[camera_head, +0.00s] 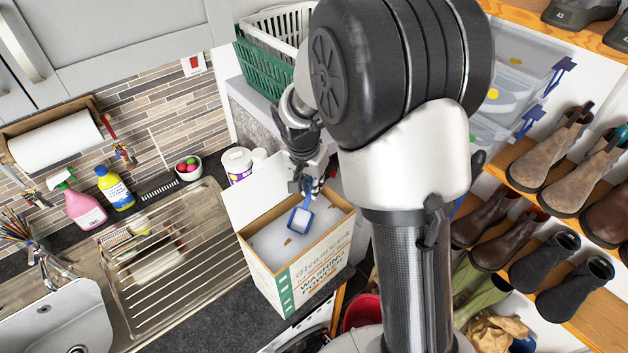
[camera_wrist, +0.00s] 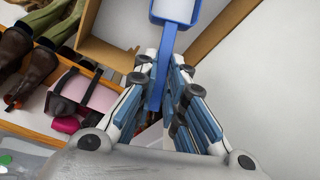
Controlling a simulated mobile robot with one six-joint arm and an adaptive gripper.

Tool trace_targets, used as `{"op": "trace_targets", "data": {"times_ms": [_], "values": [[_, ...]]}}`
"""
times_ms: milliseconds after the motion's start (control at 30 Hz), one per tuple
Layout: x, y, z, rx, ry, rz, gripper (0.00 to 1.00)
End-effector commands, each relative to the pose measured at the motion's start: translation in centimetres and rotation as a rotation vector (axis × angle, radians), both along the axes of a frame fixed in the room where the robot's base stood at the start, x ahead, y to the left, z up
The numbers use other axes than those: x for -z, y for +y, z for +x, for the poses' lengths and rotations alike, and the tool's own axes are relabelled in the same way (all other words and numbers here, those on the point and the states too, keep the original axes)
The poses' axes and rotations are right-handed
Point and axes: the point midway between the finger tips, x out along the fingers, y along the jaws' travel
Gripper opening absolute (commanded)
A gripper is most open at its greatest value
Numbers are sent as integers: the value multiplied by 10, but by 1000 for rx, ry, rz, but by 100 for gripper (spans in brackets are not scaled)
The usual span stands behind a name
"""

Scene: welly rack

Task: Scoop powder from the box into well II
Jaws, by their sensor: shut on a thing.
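My gripper (camera_head: 309,182) is shut on the handle of a blue scoop (camera_head: 300,220). In the wrist view the scoop (camera_wrist: 175,12) points away from my gripper (camera_wrist: 169,85), and its bowl holds white powder. The scoop is over the open washing powder box (camera_head: 290,285), whose flap stands up at the left. White powder (camera_head: 275,245) shows inside the box; I cannot tell whether the scoop touches it. The box rim also shows in the wrist view (camera_wrist: 215,32). Well II is not identifiable in these frames.
A sink with a ribbed drainer (camera_head: 200,255) lies left of the box. A white tub (camera_head: 237,165) and a bowl of coloured balls (camera_head: 188,168) stand behind. Shelves of boots (camera_head: 555,150) are at the right. Green and white baskets (camera_head: 262,70) are at the back.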

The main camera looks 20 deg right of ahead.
Motion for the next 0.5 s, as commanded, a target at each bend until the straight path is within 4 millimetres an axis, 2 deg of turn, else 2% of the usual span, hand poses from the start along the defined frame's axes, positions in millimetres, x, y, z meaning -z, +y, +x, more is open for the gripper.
{"op": "trace_targets", "data": {"times_ms": [500], "values": [[-1,28,-25,-3,0,0,0]]}}
